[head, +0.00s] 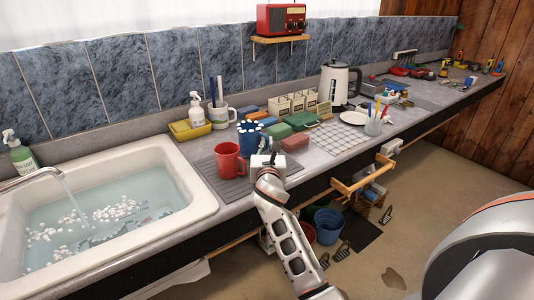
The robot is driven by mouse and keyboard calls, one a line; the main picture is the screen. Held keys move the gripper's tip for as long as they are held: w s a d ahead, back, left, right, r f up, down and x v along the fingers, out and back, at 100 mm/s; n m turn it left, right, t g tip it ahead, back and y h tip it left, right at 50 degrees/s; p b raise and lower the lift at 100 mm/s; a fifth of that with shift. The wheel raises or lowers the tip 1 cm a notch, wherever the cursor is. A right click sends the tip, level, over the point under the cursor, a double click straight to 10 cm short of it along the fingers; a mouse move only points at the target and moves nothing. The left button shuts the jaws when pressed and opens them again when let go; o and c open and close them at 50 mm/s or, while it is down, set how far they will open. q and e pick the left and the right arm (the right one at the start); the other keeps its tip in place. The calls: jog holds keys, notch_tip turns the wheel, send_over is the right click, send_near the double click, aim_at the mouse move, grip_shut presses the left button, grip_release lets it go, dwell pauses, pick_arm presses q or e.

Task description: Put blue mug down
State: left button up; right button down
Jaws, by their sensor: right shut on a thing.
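The blue mug (250,137) with white spots along its rim is upright over the counter, just behind the red mug (229,163). My right gripper (266,160) is at the near right side of the blue mug and is shut on it. The gripper hides part of the mug's lower side, so I cannot tell whether its base touches the surface. A dark ribbed mat (212,172) lies under the red mug. My left gripper is out of view.
A sink (105,220) with running water is at left. Behind the mugs are a yellow container (190,130) and soap bottle (196,110). Coloured blocks, a green box (303,121) and a pink block (295,142) stand right. A checked cloth (335,141) lies beyond.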

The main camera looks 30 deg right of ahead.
jog(key=shift+f+b, duration=0.3)
jog(key=shift+f, duration=1)
jog(key=shift+f, duration=0.15)
jog(key=c, duration=2.2)
grip_release()
jog(key=v, duration=1.2)
